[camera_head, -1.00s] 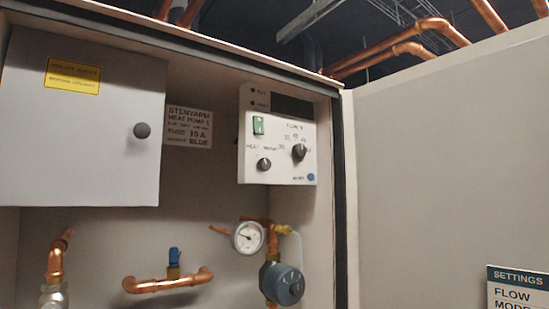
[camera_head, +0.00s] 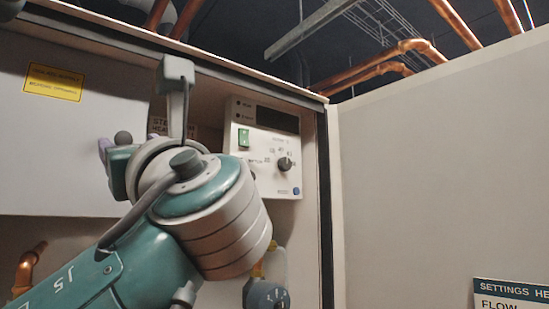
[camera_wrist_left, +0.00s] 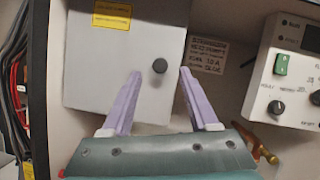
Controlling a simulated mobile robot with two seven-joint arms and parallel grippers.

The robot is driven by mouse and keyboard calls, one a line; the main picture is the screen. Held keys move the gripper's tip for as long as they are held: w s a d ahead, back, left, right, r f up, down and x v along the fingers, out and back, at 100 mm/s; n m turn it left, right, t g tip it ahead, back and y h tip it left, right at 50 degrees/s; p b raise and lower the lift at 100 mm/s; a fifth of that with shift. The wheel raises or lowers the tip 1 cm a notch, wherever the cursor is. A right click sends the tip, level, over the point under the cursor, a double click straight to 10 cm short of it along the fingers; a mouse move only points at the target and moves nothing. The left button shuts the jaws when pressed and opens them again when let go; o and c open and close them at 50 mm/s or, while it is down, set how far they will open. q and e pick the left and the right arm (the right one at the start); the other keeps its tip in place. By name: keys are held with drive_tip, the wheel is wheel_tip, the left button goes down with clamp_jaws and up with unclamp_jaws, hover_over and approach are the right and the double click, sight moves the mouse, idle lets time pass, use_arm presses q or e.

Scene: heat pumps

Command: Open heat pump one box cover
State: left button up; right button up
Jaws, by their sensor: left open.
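The heat pump one box cover (camera_head: 60,130) is a flat grey door with a yellow label, and it looks closed. Its round dark knob (camera_head: 123,138) is near the right edge. In the left wrist view the cover (camera_wrist_left: 110,65) fills the upper left, and the knob (camera_wrist_left: 160,66) appears between the purple fingertips. My left gripper (camera_wrist_left: 157,75) is open, its fingers on either side of the knob in that picture; contact cannot be told. In the head view my left gripper (camera_head: 108,150) is at the knob, mostly hidden by my wrist. My right gripper is not in view.
A control panel (camera_head: 265,150) with a green switch and dials is right of the cover. A blue pump (camera_head: 266,295) and copper pipe (camera_head: 28,268) sit below. A large plain panel (camera_head: 430,180) stands at right. A label plate (camera_wrist_left: 207,55) is beside the cover.

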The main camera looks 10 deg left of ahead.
sight(124, 138)
use_arm(q)
drive_tip(key=p+x, duration=0.1)
drive_tip(key=x, duration=0.2)
drive_tip(key=shift+r+p, duration=0.2)
drive_tip(key=shift+p, duration=0.1)
drive_tip(key=shift+w+a, duration=0.3)
drive_tip(key=shift+a, duration=0.15)
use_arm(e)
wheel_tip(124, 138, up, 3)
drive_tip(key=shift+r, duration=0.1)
use_arm(q)
clamp_jaws()
idle(0.5)
